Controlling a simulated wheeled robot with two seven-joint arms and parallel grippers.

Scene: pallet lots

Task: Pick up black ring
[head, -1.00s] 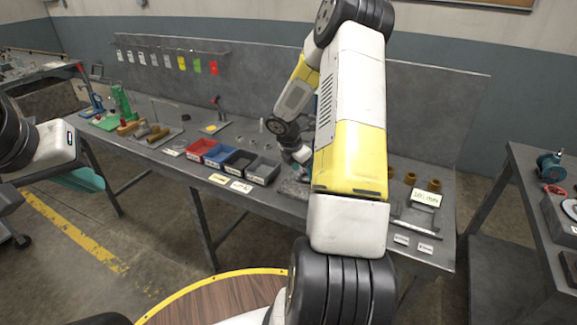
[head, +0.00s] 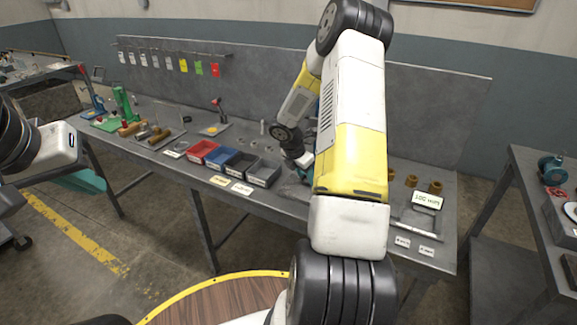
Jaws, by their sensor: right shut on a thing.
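My right arm reaches across the middle of the view, over the long grey workbench (head: 330,213). My right gripper (head: 305,163) is low over the bench, just right of the bins and partly hidden behind my own forearm. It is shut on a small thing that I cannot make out. I cannot pick out a black ring anywhere; the area at the fingertips is small and partly covered. My left arm comes in at the left edge, and its gripper is not in view.
A red bin (head: 202,152), a blue bin (head: 220,157), a black bin (head: 241,163) and a grey bin (head: 264,173) stand in a row left of my right gripper. Several brown cylinders (head: 411,181) and a labelled stand (head: 427,201) are at the right. A back panel (head: 440,110) rises behind.

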